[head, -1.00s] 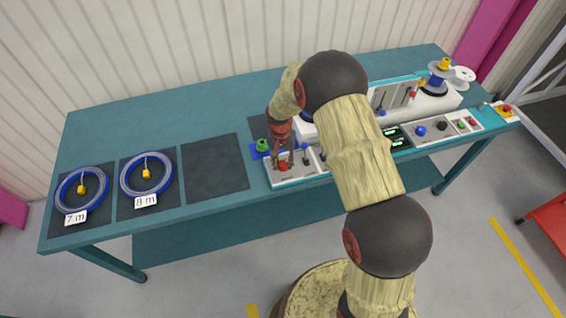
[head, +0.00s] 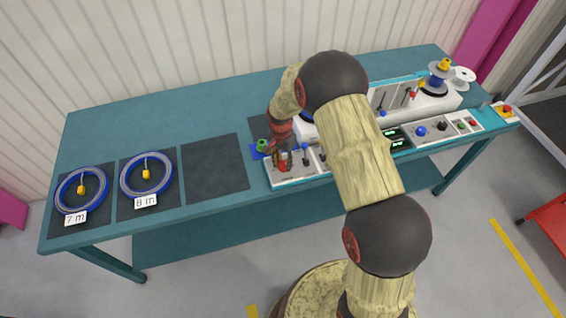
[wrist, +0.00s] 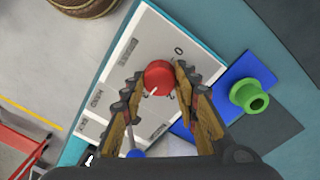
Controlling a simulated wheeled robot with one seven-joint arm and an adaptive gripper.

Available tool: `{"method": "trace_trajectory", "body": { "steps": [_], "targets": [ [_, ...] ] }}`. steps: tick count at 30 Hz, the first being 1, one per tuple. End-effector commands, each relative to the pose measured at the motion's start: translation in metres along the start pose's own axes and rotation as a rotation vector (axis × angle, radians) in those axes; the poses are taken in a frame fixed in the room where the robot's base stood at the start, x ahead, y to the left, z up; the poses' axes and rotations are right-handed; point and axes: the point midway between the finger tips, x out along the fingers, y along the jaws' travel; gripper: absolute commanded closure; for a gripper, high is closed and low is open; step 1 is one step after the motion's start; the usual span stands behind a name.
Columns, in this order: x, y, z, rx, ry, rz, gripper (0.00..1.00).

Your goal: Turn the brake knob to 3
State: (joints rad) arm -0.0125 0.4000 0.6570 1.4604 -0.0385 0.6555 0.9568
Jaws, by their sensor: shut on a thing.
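The red knob (wrist: 158,75), with a white pointer line, stands on the light grey panel (wrist: 128,62). It sits between the two fingers of my gripper (wrist: 159,77) in the wrist view, and the fingers are shut on it. Its pointer line faces the lower left of that view. In the head view the knob (head: 285,166) shows partly below my gripper (head: 282,158), at the left end of the control panel.
A green spool-like part (wrist: 249,96) on a blue plate (wrist: 216,118) stands close beside the right finger. A blue-tipped lever (head: 305,148) stands right of the knob. Coiled blue cables (head: 82,190) lie far left. An empty dark mat (head: 215,168) lies between.

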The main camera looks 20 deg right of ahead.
Motion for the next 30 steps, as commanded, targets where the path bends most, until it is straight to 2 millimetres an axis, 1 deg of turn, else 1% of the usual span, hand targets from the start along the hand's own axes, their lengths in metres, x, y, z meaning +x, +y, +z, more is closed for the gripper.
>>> {"method": "trace_trajectory", "body": {
  "steps": [5,6,15,25,28,30],
  "targets": [
    [0.0,-0.001,0.0,0.001,0.0,-0.002,0.95],
    [0.0,-0.001,0.0,0.001,0.0,-0.002,0.69],
    [0.0,0.0,0.0,0.0,0.0,-0.001,0.52],
    [-0.002,0.0,0.0,0.0,0.0,-0.001,0.51],
    [-0.01,-0.001,0.0,0.0,0.001,-0.002,0.51],
    [-0.02,-0.001,-0.001,0.0,0.002,-0.003,0.51]
  ]
}}
